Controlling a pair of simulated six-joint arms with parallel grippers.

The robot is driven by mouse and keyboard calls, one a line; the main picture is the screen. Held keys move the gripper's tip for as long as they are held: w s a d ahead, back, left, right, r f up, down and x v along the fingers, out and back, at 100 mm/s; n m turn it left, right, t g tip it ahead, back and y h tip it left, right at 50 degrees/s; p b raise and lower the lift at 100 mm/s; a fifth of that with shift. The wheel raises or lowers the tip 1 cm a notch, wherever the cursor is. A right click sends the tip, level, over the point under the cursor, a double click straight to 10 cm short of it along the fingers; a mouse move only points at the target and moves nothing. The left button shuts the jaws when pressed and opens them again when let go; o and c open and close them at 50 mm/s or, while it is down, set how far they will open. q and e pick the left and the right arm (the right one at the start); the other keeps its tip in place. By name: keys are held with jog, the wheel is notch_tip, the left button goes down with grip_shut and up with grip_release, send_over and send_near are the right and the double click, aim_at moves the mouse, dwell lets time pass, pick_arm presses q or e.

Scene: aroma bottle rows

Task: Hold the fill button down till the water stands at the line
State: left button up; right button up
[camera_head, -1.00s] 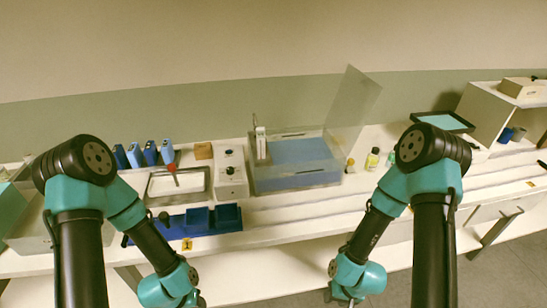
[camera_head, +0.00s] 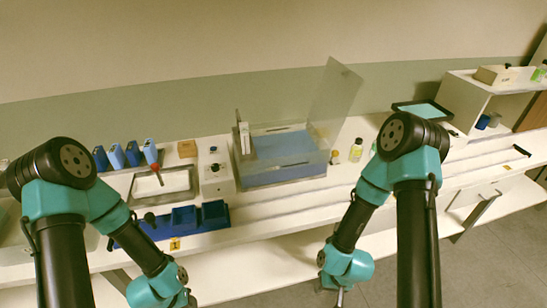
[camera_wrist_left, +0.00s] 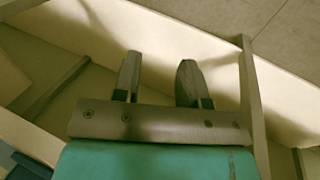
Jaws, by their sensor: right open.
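A clear-walled tank (camera_head: 315,160) with a blue floor or blue contents stands on the bench, its clear lid (camera_head: 337,95) raised. A slim white upright fitting (camera_head: 244,138) is at its left side. Just left of the tank is a white box (camera_head: 217,187) with dark knobs or buttons; I cannot tell which is the fill button. No water line can be made out. My right gripper (camera_head: 340,298) is open and empty at the bottom edge, in front of the bench. My left gripper (camera_wrist_left: 160,65) shows in the left wrist view with its fingers apart and nothing between them.
Left of the box are a metal-rimmed tray (camera_head: 175,186) with a red-ended tool, several blue bottles (camera_head: 117,157), a wooden block (camera_head: 187,148) and a blue rack (camera_head: 180,238). A small yellow bottle (camera_head: 356,150) stands right of the tank. The bench's front strip is mostly clear.

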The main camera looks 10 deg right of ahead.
pick_arm(q)
grip_shut()
dwell(1.5)
